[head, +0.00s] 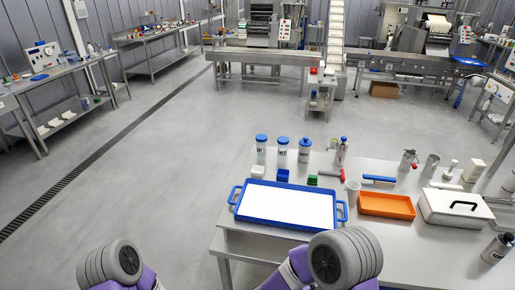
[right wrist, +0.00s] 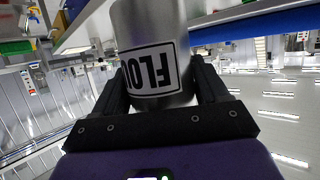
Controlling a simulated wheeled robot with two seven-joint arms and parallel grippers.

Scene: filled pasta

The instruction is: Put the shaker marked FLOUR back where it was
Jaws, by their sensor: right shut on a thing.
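My right gripper (right wrist: 158,80) is shut on a steel shaker (right wrist: 150,28) in the right wrist view. Its black-framed white label shows part of the word FLOUR, and one finger is on each side of its body. Its far end is cut off by the frame. In the head view only links of my arms show at the bottom, with neither gripper visible. A steel shaker (head: 496,250) with a dark label is at the table's right edge. Its label is too small to read, and I cannot tell whether it is the held one.
The steel table (head: 390,250) carries a blue-rimmed tray (head: 285,223), an orange tray (head: 386,217) and a white lidded box (head: 455,218). Blue-capped containers (head: 282,153), metal cups (head: 430,167) and small tools line its back. The front middle is bare.

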